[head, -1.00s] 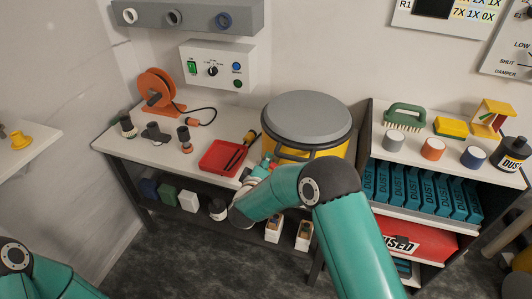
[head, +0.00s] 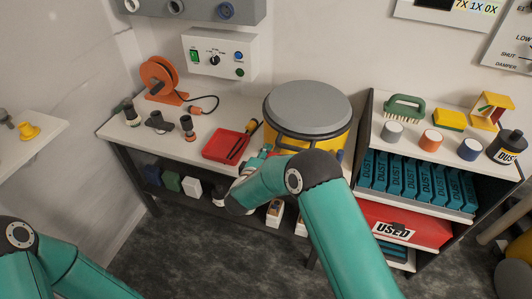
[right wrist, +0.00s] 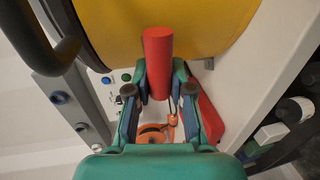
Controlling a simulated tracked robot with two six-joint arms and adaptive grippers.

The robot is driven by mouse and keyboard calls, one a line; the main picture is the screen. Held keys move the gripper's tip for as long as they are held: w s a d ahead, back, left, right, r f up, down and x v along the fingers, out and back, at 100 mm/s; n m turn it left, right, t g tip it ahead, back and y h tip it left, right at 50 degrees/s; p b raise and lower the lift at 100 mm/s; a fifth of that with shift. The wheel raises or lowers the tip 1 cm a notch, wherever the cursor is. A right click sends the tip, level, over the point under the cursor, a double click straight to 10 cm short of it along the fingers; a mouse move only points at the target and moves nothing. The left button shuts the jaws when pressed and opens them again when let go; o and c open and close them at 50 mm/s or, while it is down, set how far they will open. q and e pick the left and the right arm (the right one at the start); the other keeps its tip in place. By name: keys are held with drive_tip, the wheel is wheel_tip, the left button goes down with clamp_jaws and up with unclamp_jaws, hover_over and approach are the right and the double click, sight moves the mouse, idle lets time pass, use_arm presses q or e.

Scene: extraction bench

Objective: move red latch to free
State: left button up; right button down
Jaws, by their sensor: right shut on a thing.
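The red latch (right wrist: 158,60) is an upright-looking red cylinder in the right wrist view, beside the curved wall of the yellow drum (right wrist: 205,22). My right gripper (right wrist: 160,85) is shut on it, with one teal finger on each side. In the head view the drum (head: 308,108) stands on the bench under a grey lid. My right gripper (head: 264,153) is at the drum's front left there, largely hidden by its own arm, and the latch cannot be made out. My left arm shows at bottom left, but its gripper is out of frame.
A red tray (head: 221,151) with a dark tool lies left of the drum. An orange reel (head: 160,78) with a cable stands further left on the bench. A shelf unit (head: 372,125) with dust boxes stands close on the right. The floor in front is clear.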

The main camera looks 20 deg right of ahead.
drive_tip(key=shift+a, duration=0.3)
drive_tip(key=c, duration=1)
unclamp_jaws()
drive_tip(key=shift+w+f, duration=0.1)
drive_tip(key=shift+f, duration=0.05)
drive_tip(key=shift+d, duration=0.15)
drive_tip(key=v, duration=1.2)
